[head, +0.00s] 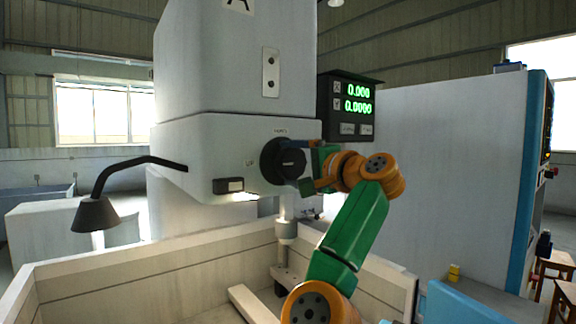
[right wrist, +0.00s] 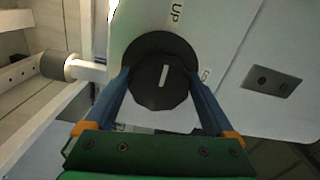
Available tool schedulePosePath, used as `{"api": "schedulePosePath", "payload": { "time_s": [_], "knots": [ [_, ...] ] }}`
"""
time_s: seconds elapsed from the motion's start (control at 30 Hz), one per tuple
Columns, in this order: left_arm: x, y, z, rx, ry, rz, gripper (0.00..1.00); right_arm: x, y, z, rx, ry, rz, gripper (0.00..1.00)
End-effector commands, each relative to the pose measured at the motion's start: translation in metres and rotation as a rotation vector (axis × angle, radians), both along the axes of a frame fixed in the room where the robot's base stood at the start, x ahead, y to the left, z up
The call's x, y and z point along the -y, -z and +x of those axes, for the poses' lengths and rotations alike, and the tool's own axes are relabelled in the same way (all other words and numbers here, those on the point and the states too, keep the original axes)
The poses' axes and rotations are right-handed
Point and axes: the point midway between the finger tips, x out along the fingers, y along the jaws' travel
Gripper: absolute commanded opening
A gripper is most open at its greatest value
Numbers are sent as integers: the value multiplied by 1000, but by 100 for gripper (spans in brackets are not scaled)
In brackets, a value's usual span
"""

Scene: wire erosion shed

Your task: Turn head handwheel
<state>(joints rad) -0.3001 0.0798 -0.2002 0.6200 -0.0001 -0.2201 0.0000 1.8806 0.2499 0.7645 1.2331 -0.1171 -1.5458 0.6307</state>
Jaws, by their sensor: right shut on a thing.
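The head handwheel (head: 284,162) is a black round knob on a dark disc, on the front of the white machine head (head: 215,155). In the right wrist view the handwheel (right wrist: 163,84) shows a white pointer mark, close to upright and slightly tilted. The word UP is printed beside the disc. My right gripper (head: 312,165) reaches in from the right. In the right wrist view its two blue fingers (right wrist: 163,90) lie on either side of the knob and are shut on it. My left gripper is not in view.
A display with green digits (head: 351,105) hangs right of the head. A black lamp on a bent arm (head: 97,213) sticks out at left. Below is a pale walled tank (head: 130,262) with a spindle (head: 286,230) above it. A tall grey cabinet (head: 450,160) stands at right.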

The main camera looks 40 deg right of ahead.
Motion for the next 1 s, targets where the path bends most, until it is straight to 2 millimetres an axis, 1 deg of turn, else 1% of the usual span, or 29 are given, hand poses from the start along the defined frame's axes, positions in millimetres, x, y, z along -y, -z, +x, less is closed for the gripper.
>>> {"api": "schedulePosePath", "payload": {
  "time_s": [0.03,0.13,0.17,0.2,0.37,0.43,0.47,0.6,0.73,0.83,1.0],
  "knots": [
    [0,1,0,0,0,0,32,1,4,0,-10,2,4,33],
    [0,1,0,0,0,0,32,1,4,0,-10,2,4,33],
    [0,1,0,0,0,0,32,1,4,0,-10,2,4,97],
    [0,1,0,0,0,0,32,1,4,0,-10,3,3,100],
    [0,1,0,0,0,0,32,1,3,0,-7,1,2,100],
    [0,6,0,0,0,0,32,1,4,-5,-4,3,0,100],
    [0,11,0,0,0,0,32,0,6,-9,-3,3,0,100],
    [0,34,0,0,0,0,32,-2,9,-40,0,5,1,100],
    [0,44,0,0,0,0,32,-4,7,-64,-4,5,2,100],
    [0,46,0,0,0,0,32,-5,4,-72,-6,5,3,100],
    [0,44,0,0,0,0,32,-6,2,-73,-7,4,3,100]
  ]
}}
